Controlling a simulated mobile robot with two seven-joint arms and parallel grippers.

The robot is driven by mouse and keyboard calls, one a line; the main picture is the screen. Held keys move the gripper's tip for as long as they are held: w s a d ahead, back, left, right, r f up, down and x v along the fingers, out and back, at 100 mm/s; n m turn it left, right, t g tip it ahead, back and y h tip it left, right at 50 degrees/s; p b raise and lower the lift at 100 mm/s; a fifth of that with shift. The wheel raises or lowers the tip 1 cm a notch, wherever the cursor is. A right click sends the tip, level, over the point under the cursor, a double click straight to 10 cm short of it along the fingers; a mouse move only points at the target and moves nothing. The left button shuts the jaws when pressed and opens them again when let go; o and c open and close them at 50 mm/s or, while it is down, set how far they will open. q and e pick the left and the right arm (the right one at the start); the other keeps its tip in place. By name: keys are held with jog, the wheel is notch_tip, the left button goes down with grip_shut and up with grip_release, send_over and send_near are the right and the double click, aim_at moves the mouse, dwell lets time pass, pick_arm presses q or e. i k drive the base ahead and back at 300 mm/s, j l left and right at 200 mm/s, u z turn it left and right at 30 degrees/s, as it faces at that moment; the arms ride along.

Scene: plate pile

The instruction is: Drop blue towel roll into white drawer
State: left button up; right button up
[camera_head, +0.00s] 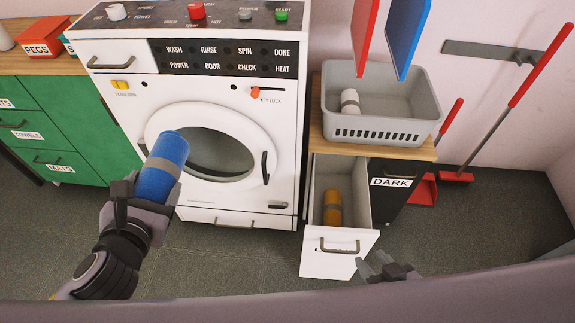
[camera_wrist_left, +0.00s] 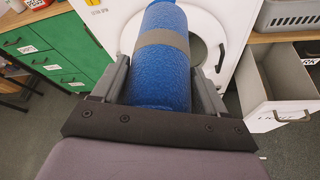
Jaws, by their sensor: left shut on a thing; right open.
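The blue towel roll (camera_head: 160,165) has a grey band around its middle. My left gripper (camera_head: 146,196) is shut on its lower part and holds it in the air, slightly tilted, in front of the washing machine. The roll also shows between the fingers in the left wrist view (camera_wrist_left: 161,80). The white drawer (camera_head: 341,254) is pulled open at the right, below a wooden top. An orange roll with a grey band (camera_head: 332,208) stands inside it. My right gripper (camera_head: 385,270) is open and empty, just right of the drawer's front; part of it is cut off by a grey surface.
A grey basket (camera_head: 385,128) with a white roll sits above the drawer. A black drawer labelled DARK (camera_head: 400,180) is beside it. Green drawers (camera_head: 45,105) are at the left.

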aim_at(318, 214)
jog(key=k+l, duration=0.1)
jog(key=l, duration=0.55)
jog(key=k+l+z, duration=0.1)
jog(key=l, duration=0.6)
jog(key=i+l, duration=0.15)
jog(key=l, duration=0.25)
jog(key=i+l, duration=0.15)
jog(key=l, duration=0.2)
jog(key=i+l, duration=0.2)
jog(key=l, duration=0.2)
jog(key=z, duration=0.05)
